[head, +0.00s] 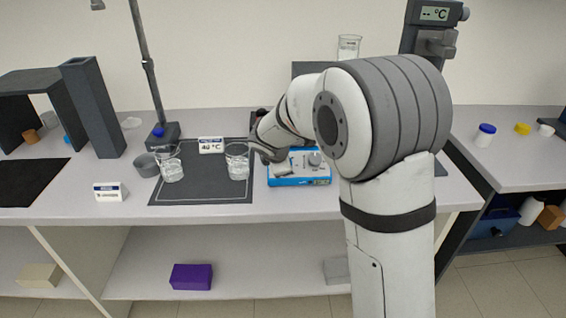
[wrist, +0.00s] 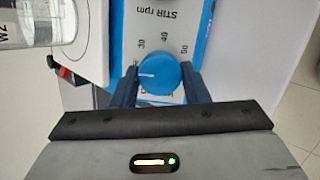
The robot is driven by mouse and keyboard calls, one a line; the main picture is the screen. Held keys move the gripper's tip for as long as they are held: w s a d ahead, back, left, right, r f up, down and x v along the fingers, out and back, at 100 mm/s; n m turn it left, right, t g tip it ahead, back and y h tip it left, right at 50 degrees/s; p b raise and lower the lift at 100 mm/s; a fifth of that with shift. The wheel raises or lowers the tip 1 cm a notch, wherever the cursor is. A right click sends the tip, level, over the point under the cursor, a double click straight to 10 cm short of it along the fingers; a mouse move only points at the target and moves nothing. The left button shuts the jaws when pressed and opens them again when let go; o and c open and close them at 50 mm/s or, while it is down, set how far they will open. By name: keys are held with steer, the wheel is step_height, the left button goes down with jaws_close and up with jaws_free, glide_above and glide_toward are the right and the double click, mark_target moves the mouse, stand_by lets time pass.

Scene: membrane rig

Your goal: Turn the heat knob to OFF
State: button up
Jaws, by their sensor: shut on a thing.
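My gripper (wrist: 160,88) is shut on a round blue knob (wrist: 160,72) in the wrist view, with one dark blue finger on each side. The knob's white pointer line points left in that view. The numbers 30, 40 and 50 stand around it, and the words STIR rpm appear upside down beyond. The knob's own name and any OFF mark are not visible.
Two glass beakers (head: 237,163) (head: 171,166) stand on the dark mat (head: 205,190), left of the device. A 40 °C card (head: 210,145) is behind them. A stand (head: 146,70) rises farther left. A glass vessel (wrist: 35,22) shows at the wrist view's upper left.

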steer(key=o, duration=1)
steer(key=v, duration=0.7)
steer(key=shift+s+a+r, duration=0.1)
steer(key=shift+s+r, duration=0.15)
steer(key=shift+r, duration=0.05)
steer(key=s+d+r+m+g, duration=0.1)
steer(key=s+d+m+g, duration=0.2)
steer(key=s+d+m, duration=1)
steer(key=s+m, duration=0.2)
steer(key=s, duration=0.3)
steer(key=s+f+m+g+y, duration=0.1)
steer(key=s+m, duration=0.1)
steer(key=s, duration=0.3)
steer(key=s+f+m+y, duration=0.1)
steer(key=s+m, duration=0.1)
steer(key=s, duration=0.4)
steer(key=shift+f+m+g, duration=0.2)
steer(key=shift+m+g, duration=0.1)
